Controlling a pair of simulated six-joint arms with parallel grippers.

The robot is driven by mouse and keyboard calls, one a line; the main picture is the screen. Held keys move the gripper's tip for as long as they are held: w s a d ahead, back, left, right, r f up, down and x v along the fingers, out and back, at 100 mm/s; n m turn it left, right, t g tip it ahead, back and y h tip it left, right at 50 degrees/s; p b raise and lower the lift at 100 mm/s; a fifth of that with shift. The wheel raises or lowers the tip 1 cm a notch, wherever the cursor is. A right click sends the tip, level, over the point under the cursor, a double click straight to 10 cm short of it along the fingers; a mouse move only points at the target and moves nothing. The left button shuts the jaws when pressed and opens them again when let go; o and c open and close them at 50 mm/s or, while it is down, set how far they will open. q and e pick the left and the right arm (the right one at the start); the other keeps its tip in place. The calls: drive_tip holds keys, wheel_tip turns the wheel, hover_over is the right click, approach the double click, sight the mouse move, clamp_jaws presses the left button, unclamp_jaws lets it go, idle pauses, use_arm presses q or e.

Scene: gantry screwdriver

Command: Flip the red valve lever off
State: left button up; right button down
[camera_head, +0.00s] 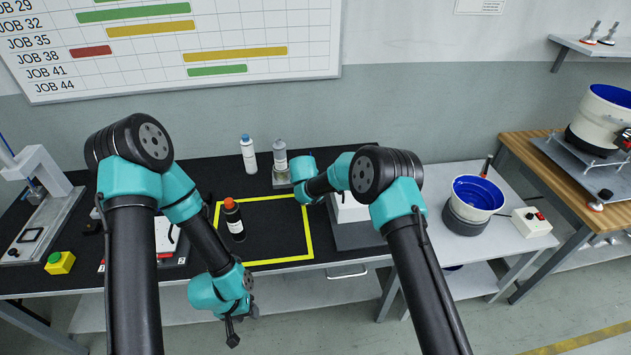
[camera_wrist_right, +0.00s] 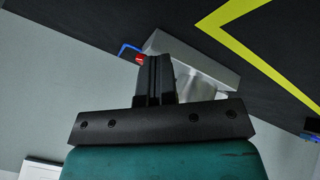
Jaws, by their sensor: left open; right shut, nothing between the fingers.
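In the right wrist view a small red piece (camera_wrist_right: 140,58), perhaps the valve lever, shows beside the tips of my right gripper (camera_wrist_right: 153,56). The fingers are together with nothing between them. They partly cover a silver metal block (camera_wrist_right: 205,68) behind them. I cannot tell whether they touch the red piece. In the head view my right gripper reaches to the back of the black bench, and its fingers are hard to make out. The lever is not clear there. My left gripper (camera_head: 232,338) hangs open and empty in front of the bench's front edge.
A dark bottle with an orange cap (camera_head: 233,220) stands at the left of the yellow-outlined area (camera_head: 308,232). A blue-lined bowl (camera_head: 474,198) is on the right table. The outlined area is otherwise mostly clear.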

drive_tip(key=shift+w+d+n, duration=0.1)
drive_tip(key=shift+d+n, duration=0.15)
drive_tip(key=shift+n, duration=0.05)
drive_tip(key=shift+w+d, duration=0.6)
drive_tip(key=shift+d, duration=0.05)
drive_tip(key=shift+r, duration=0.1)
drive_tip(key=v, duration=1.7)
drive_tip(key=shift+d, duration=0.3)
